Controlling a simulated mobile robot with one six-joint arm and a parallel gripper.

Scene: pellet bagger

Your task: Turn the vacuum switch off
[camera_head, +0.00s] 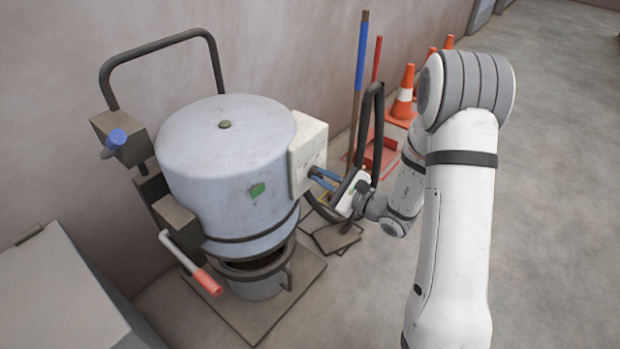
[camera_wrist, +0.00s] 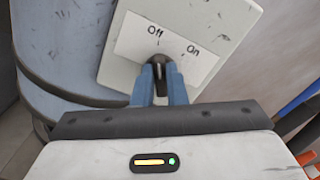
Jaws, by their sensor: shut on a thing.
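The vacuum switch is a small dark knob (camera_wrist: 159,60) on a white label plate marked "Off" and "On", fixed to a pale box (camera_wrist: 222,18). In the wrist view, "Off" is above the knob and "On" is to its upper right. The knob's visible end points up, roughly toward "Off"; the fingers hide the rest. My gripper (camera_wrist: 161,76) is shut on the knob, with one blue finger on each side. In the head view, the box (camera_head: 308,150) is on the right side of the grey vacuum drum (camera_head: 215,140), and my gripper (camera_head: 318,177) reaches it from the right.
A black hose loop (camera_head: 375,110) and upright broom handles (camera_head: 360,70) stand close behind my wrist. Traffic cones (camera_head: 403,95) are along the wall. A red-gripped lever (camera_head: 205,280) sticks out at the drum's lower left. Open floor lies to the right.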

